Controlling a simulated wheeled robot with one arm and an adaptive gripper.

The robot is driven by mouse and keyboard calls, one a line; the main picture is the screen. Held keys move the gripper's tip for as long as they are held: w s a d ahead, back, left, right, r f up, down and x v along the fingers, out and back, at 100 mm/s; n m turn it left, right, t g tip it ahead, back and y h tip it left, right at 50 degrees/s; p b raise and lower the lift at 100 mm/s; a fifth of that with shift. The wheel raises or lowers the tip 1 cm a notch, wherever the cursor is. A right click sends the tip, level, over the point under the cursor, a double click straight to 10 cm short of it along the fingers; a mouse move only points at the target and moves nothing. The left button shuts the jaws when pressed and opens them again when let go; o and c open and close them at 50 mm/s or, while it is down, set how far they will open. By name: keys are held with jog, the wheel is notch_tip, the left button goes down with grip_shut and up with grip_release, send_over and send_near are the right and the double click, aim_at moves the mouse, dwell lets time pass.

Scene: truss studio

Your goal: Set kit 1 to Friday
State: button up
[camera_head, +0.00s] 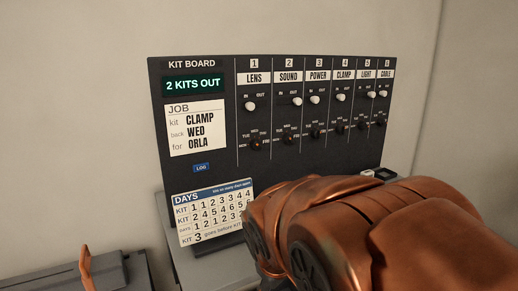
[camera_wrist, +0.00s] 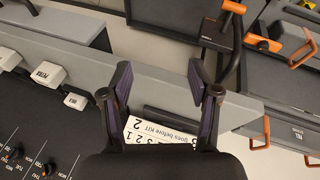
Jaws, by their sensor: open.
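The dark kit board (camera_head: 200,132) stands against the wall, with columns numbered 1 to 6. Kit 1 is LENS: its white slider (camera_head: 251,106) sits at the IN side, and its dark day dial (camera_head: 256,145) is below, ringed by small day labels. Orange shows on the dial, but its setting is too small to read. My gripper (camera_wrist: 160,76) is open and empty in the wrist view, over the grey ledge and away from the dials. In the head view my copper arm hides the gripper and the lower right of the board.
A DAYS card (camera_head: 214,212) leans below the board; part of it (camera_wrist: 155,133) shows between my fingers. The display (camera_head: 193,85) reads 2 KITS OUT. The job card (camera_head: 197,127) reads CLAMP, WED, ORLA. Grey cases with orange handles (camera_wrist: 262,133) lie at the right in the wrist view.

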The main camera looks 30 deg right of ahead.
jog(key=w+d+r+n+t+h, duration=0.35)
jog(key=w+d+r, duration=0.35)
jog(key=w+d, duration=0.35)
jog(key=n+t+y+b, duration=0.3)
jog(key=n+t+y, duration=0.6)
jog(key=n, duration=1.1)
send_near(260, 147)
jog(key=w+a+f+t+h, duration=0.1)
jog(key=w+f+t+h, duration=0.1)
jog(key=w+p, duration=0.1)
jog(key=w, duration=0.2)
jog(key=w+p, duration=0.1)
jog(key=w, duration=0.2)
jog(key=shift+w+a+r, duration=0.15)
jog(key=shift+w+a, duration=0.05)
jog(key=shift+w, duration=0.65)
jog(key=c, duration=1.1)
